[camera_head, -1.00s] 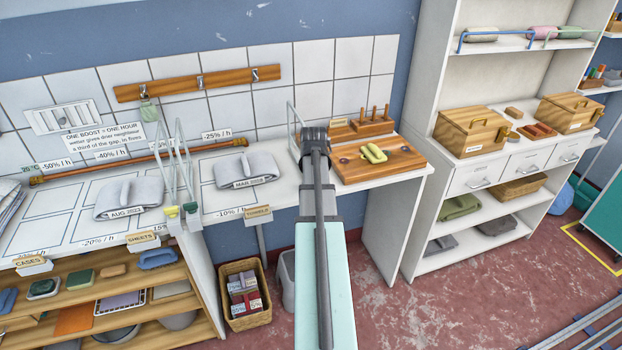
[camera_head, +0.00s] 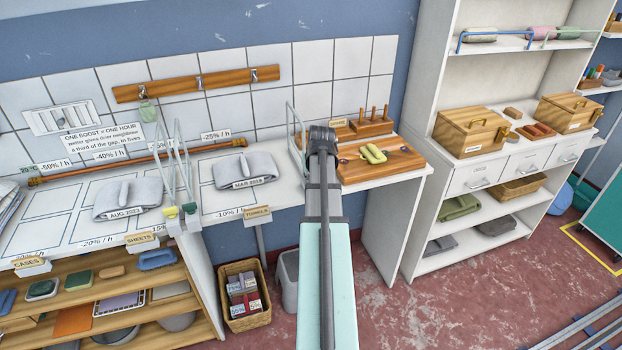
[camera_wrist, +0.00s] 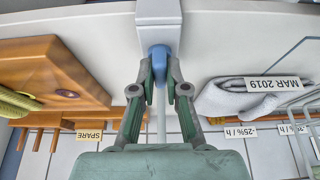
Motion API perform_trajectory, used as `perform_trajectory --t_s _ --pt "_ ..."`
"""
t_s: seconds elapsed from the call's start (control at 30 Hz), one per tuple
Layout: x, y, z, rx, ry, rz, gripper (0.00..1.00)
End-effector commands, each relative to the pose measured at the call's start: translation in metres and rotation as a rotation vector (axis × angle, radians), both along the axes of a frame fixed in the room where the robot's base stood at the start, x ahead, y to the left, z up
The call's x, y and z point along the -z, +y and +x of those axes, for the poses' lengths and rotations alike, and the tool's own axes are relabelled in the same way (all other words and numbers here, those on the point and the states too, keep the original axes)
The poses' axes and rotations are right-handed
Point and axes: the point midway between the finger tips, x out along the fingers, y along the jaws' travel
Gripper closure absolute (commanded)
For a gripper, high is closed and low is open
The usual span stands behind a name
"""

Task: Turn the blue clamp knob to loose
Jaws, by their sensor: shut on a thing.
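The blue clamp knob (camera_wrist: 159,56) shows at the top centre of the wrist view, below a white block (camera_wrist: 158,12) at the edge of a white surface. My gripper (camera_wrist: 160,76) has its two fingers closed around the knob from both sides, and the fingertips appear to touch it. The knob's turned position cannot be read. In the head view my arm hides the knob and the fingers.
The wrist view is upside down. A wooden board (camera_head: 375,168) with a yellow-green item (camera_head: 373,154) lies right of my arm. A folded grey cloth (camera_head: 247,170) labelled MAR 2019 lies left. A wire rack (camera_head: 292,130) stands close by. A basket (camera_head: 246,296) is on the floor.

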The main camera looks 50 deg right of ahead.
Motion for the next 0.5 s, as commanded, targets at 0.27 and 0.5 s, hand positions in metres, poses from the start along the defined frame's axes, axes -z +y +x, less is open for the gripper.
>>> perform_trajectory --t_s 0.27,0.5 --pt "0.0003 0.0002 -0.0002 -0.001 0.002 -0.001 0.61" --pt "-0.0044 0.0012 -0.0017 0.0 0.001 -0.001 0.61"
